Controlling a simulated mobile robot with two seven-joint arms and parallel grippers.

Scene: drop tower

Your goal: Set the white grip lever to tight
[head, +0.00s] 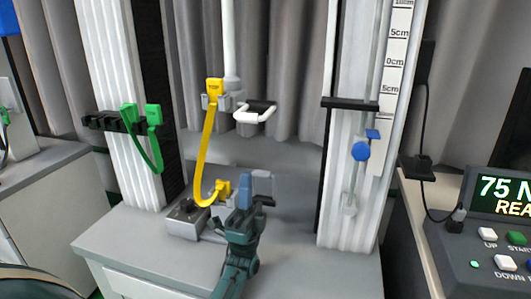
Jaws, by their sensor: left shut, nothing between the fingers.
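The white grip lever (250,117) is a small U-shaped white handle by a black part, to the right of the upper grip (224,102). It sticks out toward me and slightly down; I cannot read its setting. The yellow strap (205,150) has its end marked TOP at the upper grip and hangs to a lower yellow end (220,190). My left gripper (246,179) is shut and empty, pointing up in front of the lower part of the tower. It is well below the lever, apart from it, and hides part of what is behind. My right gripper is not in view.
Green straps (154,115) hang on a black rack at the left post. A control box (500,240) stands at the right. Space in front of the lever looks clear.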

